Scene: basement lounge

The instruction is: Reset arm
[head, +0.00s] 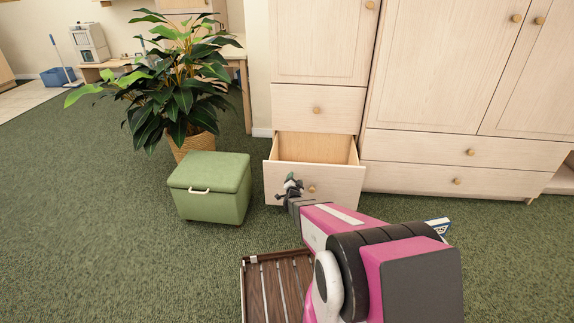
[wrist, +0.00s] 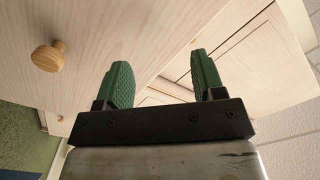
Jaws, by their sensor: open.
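My pink and black arm reaches from the lower right of the head view toward the open lower drawer (head: 315,150) of a pale wood cabinet. My gripper (head: 290,183) is at the front of this drawer, left of its round knob (head: 311,189). In the wrist view my gripper (wrist: 160,85) shows two green fingers, apart and with nothing between them. Pale wood fronts and a round wooden knob (wrist: 47,56) lie beyond the fingers. Whether a finger touches the drawer front cannot be told.
A green storage ottoman (head: 210,187) stands left of the drawer, with a potted plant (head: 180,90) behind it. A dark slatted wooden piece (head: 270,285) lies below my arm. A wide cabinet (head: 440,70) fills the right back. Green carpet is clear at the left.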

